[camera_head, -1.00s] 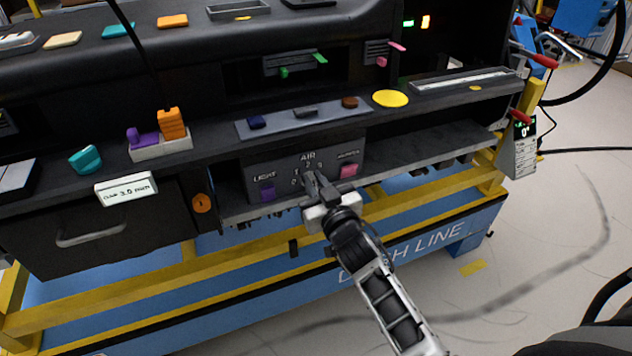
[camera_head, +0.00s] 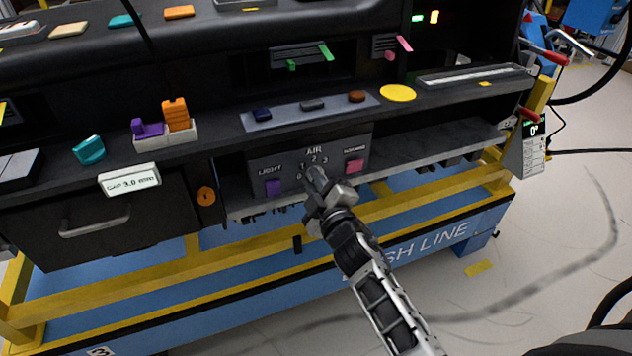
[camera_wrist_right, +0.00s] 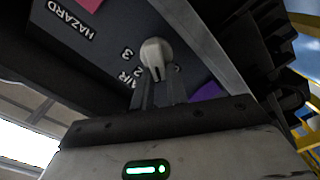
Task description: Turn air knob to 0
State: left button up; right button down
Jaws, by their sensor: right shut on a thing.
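The air knob (camera_wrist_right: 154,52) is a light grey knob on the dark panel (camera_head: 335,160) under the AIR label (camera_head: 314,151). In the right wrist view it sits between the fingertips of my right gripper (camera_wrist_right: 158,88), which is shut on it. The numbers 2 and 3 show beside the knob; which number it points to I cannot tell. In the head view my right gripper (camera_head: 315,174) reaches up from below, tilted, and its fingers hide the knob. My left gripper is not in view.
On the same panel, a purple LIGHT button (camera_head: 272,188) is left of the knob and a pink HAZARD button (camera_head: 354,166) is right. A shelf with a yellow disc (camera_head: 397,93) juts out above. A yellow rail (camera_head: 400,205) runs below.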

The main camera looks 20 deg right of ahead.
jog(key=n, duration=0.2)
jog(key=n+b, duration=0.1)
jog(key=n, duration=0.3)
jog(key=shift+w+f, duration=0.1)
jog(key=shift+f, duration=0.15)
jog(key=shift+n, duration=0.4)
jog(key=c, duration=1.4)
grip_release()
jog(key=shift+a+f, duration=0.15)
